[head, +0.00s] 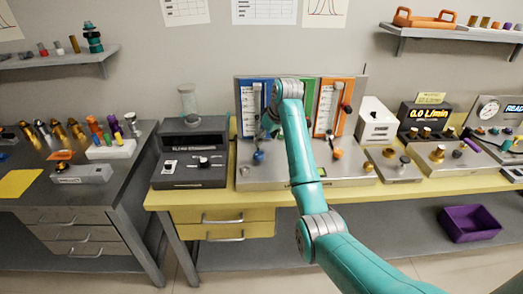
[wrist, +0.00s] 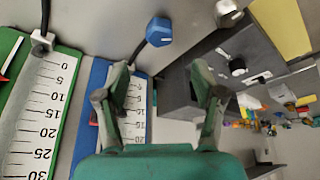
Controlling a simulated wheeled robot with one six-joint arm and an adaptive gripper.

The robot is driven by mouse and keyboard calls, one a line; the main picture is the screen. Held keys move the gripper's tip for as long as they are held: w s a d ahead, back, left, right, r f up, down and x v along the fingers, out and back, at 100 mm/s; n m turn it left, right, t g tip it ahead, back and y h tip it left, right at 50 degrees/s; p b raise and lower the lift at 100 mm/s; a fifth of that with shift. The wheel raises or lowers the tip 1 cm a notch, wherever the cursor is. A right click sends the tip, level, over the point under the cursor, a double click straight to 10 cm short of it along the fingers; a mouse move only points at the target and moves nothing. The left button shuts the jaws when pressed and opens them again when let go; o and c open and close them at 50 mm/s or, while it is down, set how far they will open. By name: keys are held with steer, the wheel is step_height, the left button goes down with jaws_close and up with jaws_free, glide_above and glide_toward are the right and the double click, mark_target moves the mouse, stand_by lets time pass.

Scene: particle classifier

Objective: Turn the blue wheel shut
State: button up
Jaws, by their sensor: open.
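The blue wheel (head: 258,156) sits low on the front of the grey metal panel, below the blue flow-meter strip (head: 245,97). In the wrist view the blue wheel (wrist: 159,32) is a faceted knob near the top middle, with a dark tube running from it. My gripper (wrist: 160,66) is open and empty. Its two fingers stand apart, and the wheel shows beyond their tips, between them in the picture and apart from them. In the head view my gripper (head: 268,122) is in front of the blue strip, above the wheel, partly hidden by my wrist.
The orange meter strip (head: 328,105) and orange knob (head: 337,153) are to the right. A dark-grey instrument box (head: 190,150) stands close on the left. My arm covers much of the green strip. A purple bin (head: 470,224) is below at right.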

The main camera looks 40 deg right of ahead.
mark_target(259, 154)
steer(key=x, duration=1)
steer(key=c, duration=1.1)
steer(key=shift+c, duration=0.2)
steer(key=shift+m, duration=0.3)
